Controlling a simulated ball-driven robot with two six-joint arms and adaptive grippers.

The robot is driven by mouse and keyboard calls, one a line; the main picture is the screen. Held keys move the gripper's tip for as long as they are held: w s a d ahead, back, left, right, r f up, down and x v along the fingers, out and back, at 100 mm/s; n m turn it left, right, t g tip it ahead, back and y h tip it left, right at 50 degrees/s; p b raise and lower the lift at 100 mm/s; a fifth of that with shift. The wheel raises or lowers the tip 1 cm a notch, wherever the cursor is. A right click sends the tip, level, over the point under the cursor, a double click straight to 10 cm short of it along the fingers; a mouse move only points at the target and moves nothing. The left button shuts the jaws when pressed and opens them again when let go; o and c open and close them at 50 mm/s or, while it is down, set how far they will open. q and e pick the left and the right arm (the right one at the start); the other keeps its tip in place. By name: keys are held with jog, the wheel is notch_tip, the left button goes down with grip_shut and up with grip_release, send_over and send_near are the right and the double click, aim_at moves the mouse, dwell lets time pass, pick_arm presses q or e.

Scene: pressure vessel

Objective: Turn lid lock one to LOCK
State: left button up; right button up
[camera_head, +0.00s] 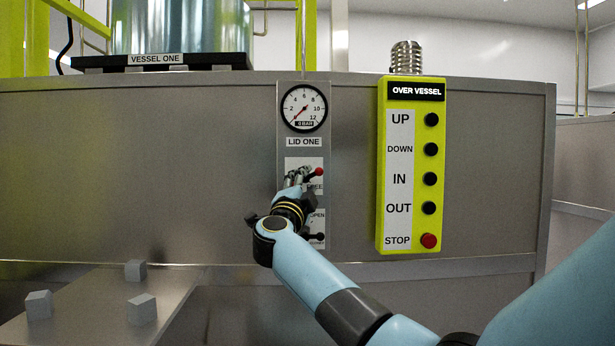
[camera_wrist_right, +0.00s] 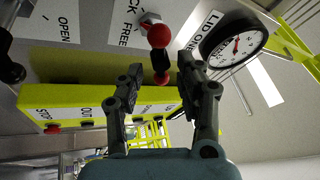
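Lid lock one is a small lever with a red ball knob (camera_head: 318,172) on the LID ONE panel, over a white label where FREE is readable. In the head view my right gripper (camera_head: 297,178) is in front of the label, just left of the knob, and hides part of the lever and label. In the right wrist view the red knob (camera_wrist_right: 159,36) and its dark stem lie between and just beyond the fingertips of my right gripper (camera_wrist_right: 160,68). The fingers are apart, with gaps beside the lever. My left gripper is not in view.
A pressure gauge (camera_head: 304,108) sits above the lever. A black-knobbed lever (camera_head: 318,237) with an OPEN label is below it. A yellow OVER VESSEL button box (camera_head: 411,165) hangs close on the right. Grey cubes lie on a metal surface (camera_head: 85,300) at lower left.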

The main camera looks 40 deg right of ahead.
aim_at(308, 179)
jog(key=shift+x, duration=1.7)
jog(key=shift+c, duration=0.2)
